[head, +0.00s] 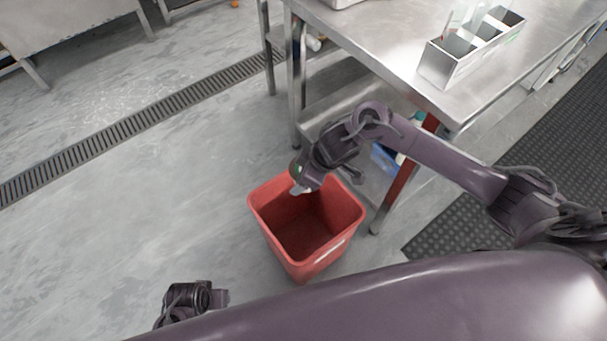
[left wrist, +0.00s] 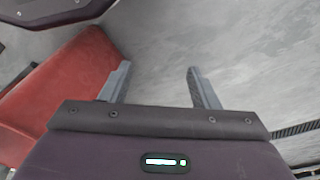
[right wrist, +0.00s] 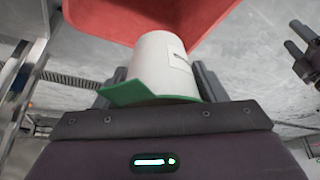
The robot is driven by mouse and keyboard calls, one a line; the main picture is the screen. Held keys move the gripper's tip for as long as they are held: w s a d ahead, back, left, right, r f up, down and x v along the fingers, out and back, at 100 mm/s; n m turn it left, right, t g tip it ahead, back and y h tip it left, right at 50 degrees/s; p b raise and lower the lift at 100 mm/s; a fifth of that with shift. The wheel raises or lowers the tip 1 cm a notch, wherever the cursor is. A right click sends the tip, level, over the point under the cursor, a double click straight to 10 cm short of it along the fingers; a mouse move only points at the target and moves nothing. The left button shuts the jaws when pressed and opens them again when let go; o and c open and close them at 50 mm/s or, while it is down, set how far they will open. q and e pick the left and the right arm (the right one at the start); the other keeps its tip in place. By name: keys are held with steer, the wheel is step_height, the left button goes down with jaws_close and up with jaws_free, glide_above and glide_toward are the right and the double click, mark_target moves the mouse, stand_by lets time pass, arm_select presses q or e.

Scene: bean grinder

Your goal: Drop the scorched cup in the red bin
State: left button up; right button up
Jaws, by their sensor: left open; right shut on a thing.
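The red bin (head: 331,252) stands open on the floor in the head view. Its red wall also fills the left of the left wrist view (left wrist: 55,90). My right gripper (head: 304,184) is over the bin's far rim area. In the right wrist view it is shut on a white cup (right wrist: 155,58) with a green flat edge at its near end and a small dark mark on its side. In the head view only a bit of the cup shows. My left gripper (left wrist: 160,88) is open and empty, low beside the bin's left.
A steel table (head: 390,50) stands behind and right of the bin, carrying a divided metal holder (head: 445,68). Its legs and lower shelf are close to my right arm. A dark mat (head: 480,215) lies at right.

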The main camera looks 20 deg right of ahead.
step_height(320, 180, down, 3)
steer(key=b, duration=0.3)
steer(key=shift+r, duration=0.1)
arm_select(q)
step_height(320, 180, up, 12)
steer(key=d, duration=0.1)
steer(key=shift+s+d+r+m+g+b, duration=0.2)
steer(key=shift+r+m+g+b, duration=0.05)
steer(key=shift+m+g+b, duration=0.05)
arm_select(e)
steer(key=o, duration=1.7)
